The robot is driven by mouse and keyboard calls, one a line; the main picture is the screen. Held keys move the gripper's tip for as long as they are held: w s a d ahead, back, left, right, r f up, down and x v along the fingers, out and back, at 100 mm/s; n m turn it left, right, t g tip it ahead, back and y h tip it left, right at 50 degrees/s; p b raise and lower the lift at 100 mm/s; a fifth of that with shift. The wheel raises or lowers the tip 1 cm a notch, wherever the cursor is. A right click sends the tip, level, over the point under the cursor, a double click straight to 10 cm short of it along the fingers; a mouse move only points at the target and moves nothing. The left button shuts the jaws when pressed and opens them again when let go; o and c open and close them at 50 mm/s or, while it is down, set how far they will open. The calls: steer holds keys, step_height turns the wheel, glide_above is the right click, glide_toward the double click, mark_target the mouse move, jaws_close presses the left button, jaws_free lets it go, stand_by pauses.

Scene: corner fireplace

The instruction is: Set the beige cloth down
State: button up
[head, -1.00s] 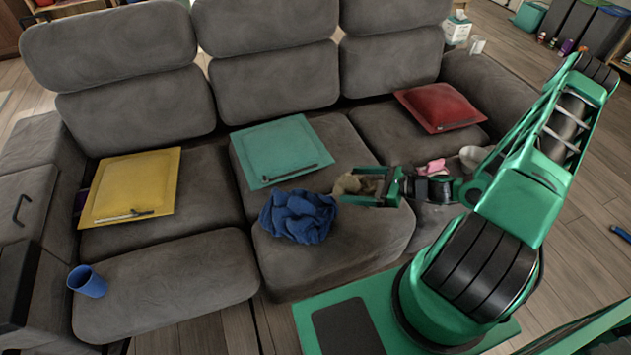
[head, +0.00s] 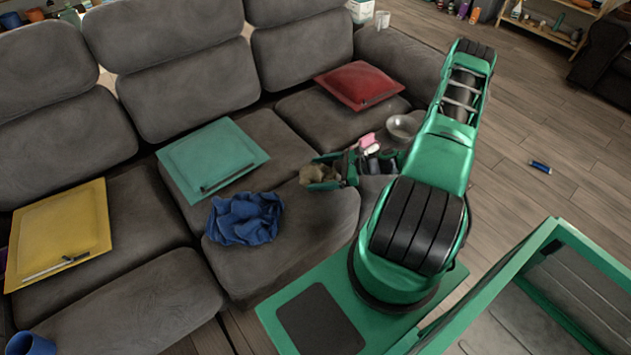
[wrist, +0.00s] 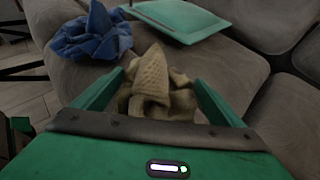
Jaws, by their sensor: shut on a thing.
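The beige cloth (head: 319,174) is crumpled and held between the fingers of my gripper (head: 322,177), over the front of the sofa's right-hand seat area. In the wrist view the beige cloth (wrist: 158,88) bunches up between the two green fingers of my gripper (wrist: 155,100). Whether its underside touches the seat I cannot tell. My gripper is shut on it. A crumpled blue cloth (head: 244,218) lies on the middle seat, left of my gripper, and also shows in the wrist view (wrist: 92,36).
The grey sofa (head: 130,225) carries a teal cushion (head: 213,157), a yellow cushion (head: 60,232) and a red cushion (head: 359,85). A pink item (head: 368,142) and a pale bowl (head: 402,127) sit just beyond my gripper. A blue cup (head: 30,343) stands at lower left.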

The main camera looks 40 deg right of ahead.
mark_target(319, 180)
steer(key=shift+f, duration=2.05)
steer(key=o, duration=0.8)
steer(key=shift+c, duration=0.2)
